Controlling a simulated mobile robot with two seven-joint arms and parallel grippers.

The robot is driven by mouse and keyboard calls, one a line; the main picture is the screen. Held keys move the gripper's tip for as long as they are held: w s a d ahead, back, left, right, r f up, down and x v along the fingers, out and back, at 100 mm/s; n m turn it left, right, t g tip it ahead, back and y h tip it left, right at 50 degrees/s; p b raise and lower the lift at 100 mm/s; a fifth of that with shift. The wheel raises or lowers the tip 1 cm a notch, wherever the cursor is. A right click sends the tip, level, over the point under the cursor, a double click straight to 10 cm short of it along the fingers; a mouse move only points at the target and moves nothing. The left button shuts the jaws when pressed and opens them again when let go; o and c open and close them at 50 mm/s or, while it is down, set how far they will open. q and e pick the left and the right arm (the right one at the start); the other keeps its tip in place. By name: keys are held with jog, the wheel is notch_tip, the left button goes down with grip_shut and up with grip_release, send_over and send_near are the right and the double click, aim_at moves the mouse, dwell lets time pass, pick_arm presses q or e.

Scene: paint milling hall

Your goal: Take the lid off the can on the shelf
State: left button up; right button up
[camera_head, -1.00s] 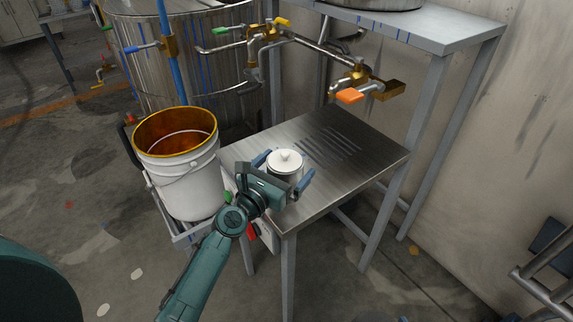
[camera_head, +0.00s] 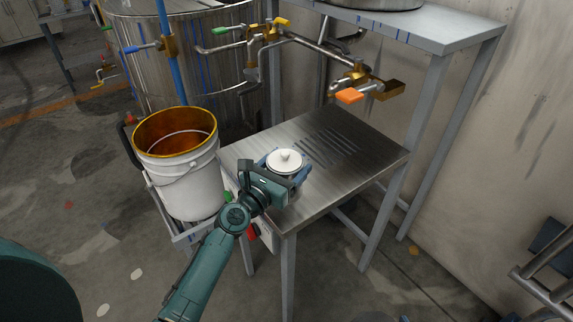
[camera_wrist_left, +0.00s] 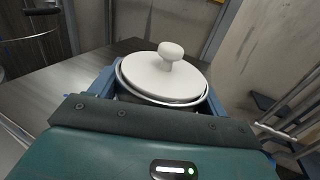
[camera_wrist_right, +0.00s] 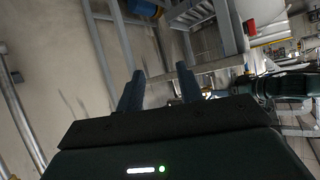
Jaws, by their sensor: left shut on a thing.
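The white lid (camera_head: 284,162) with a round knob sits on the can, which stands on the steel shelf (camera_head: 360,165) near its front left edge. In the left wrist view the lid (camera_wrist_left: 165,75) lies on top, with the can's metal rim (camera_wrist_left: 190,103) showing just under it. Most of the can's body is hidden by my gripper. My left gripper (camera_head: 288,166) is shut on the can, one blue finger on each side below the lid. My right gripper (camera_wrist_right: 155,85) shows only in its own wrist view, open and empty, away from the can.
A white bucket (camera_head: 185,185) with a yellow-stained inside stands left of the shelf. Pipes with an orange-handled valve (camera_head: 350,96) hang above the shelf's back. A higher steel table (camera_head: 430,35) is behind. The shelf's right half is clear.

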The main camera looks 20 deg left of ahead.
jog(key=shift+o, duration=0.6)
jog(key=shift+w+a+r, duration=0.1)
jog(key=shift+w+r, duration=0.05)
jog(key=n+g+h, duration=0.2)
jog(key=n+g, duration=0.1)
jog(key=g, duration=0.4)
send_near(285, 153)
jog(key=shift+w+f, duration=0.4)
jog(key=shift+f, duration=0.2)
jog(key=shift+w+f, duration=0.4)
jog(key=shift+f, duration=0.2)
jog(key=shift+s+a+x, duration=0.15)
jog(key=shift+x, duration=1.3)
jog(key=shift+s+a+x, duration=0.1)
jog(key=shift+a+x, duration=0.05)
jog(key=shift+x, duration=1.35)
